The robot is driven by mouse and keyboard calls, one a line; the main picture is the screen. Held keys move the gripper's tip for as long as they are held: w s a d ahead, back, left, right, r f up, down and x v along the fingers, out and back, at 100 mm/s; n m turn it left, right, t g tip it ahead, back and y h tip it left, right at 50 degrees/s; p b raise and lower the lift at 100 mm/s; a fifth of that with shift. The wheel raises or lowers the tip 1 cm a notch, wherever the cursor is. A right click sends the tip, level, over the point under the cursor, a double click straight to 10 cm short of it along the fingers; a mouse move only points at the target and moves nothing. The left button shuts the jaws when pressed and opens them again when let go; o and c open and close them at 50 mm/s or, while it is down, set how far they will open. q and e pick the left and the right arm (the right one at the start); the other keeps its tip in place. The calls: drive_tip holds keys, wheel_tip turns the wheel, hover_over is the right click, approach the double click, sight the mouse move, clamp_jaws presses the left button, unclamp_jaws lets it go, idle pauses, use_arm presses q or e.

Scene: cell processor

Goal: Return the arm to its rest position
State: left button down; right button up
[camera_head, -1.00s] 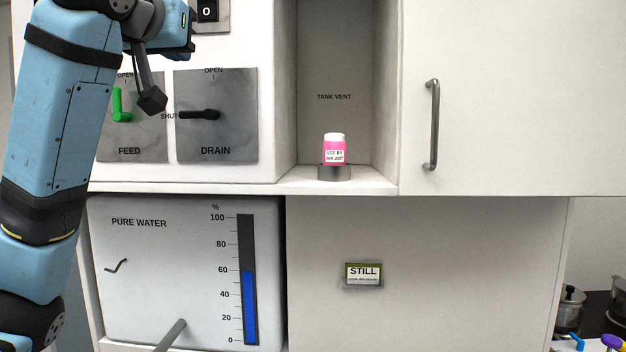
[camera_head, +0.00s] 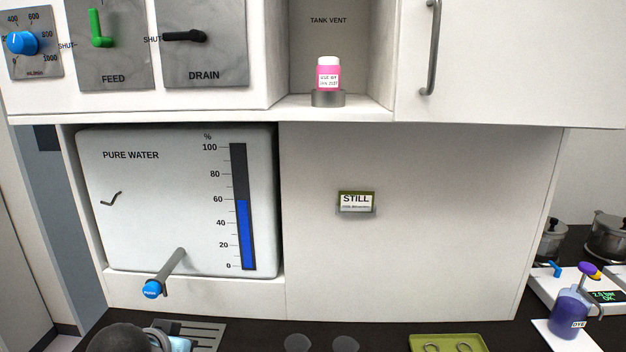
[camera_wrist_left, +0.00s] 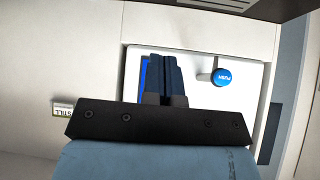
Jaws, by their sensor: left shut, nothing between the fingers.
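My left gripper (camera_wrist_left: 161,78) shows in the left wrist view, its dark fingers together with nothing between them. It points toward the white pure water panel, apart from it as far as I can tell. In the head view only a dark and light-blue part of my left arm (camera_head: 125,339) shows at the bottom left; its gripper is not seen there. My right gripper is in neither view.
The pure water panel (camera_head: 130,220) has a blue-tipped spout (camera_head: 168,270), also seen in the wrist view (camera_wrist_left: 221,77). Feed (camera_head: 101,41) and drain (camera_head: 186,37) levers sit above. A pink bottle (camera_head: 328,76) stands in the vent niche. A green tray (camera_head: 480,341) lies below.

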use_arm(q)
drive_tip(key=s+a+f+g, duration=0.1)
drive_tip(key=s+f+g, duration=0.1)
drive_tip(key=s+f, duration=0.45)
drive_tip(key=s+a+f+g+y, duration=0.1)
drive_tip(key=s+f, duration=0.3)
drive_tip(key=s, duration=0.6)
drive_tip(key=s+a+f+g, duration=0.1)
drive_tip(key=s+f+g, duration=0.1)
drive_tip(key=s+f, duration=0.5)
drive_tip(key=w+d+f+m+t+h+p, duration=0.1)
drive_tip(key=w+d+f+t+h+p, duration=0.1)
drive_tip(key=d+f+t, duration=0.4)
drive_tip(key=shift+w+f+t+h, duration=0.5)
drive_tip(key=shift+w+f+t, duration=0.4)
drive_tip(key=shift+f, duration=0.65)
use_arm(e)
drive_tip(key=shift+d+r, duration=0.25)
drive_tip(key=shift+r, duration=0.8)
use_arm(q)
drive_tip(key=shift+w, duration=0.1)
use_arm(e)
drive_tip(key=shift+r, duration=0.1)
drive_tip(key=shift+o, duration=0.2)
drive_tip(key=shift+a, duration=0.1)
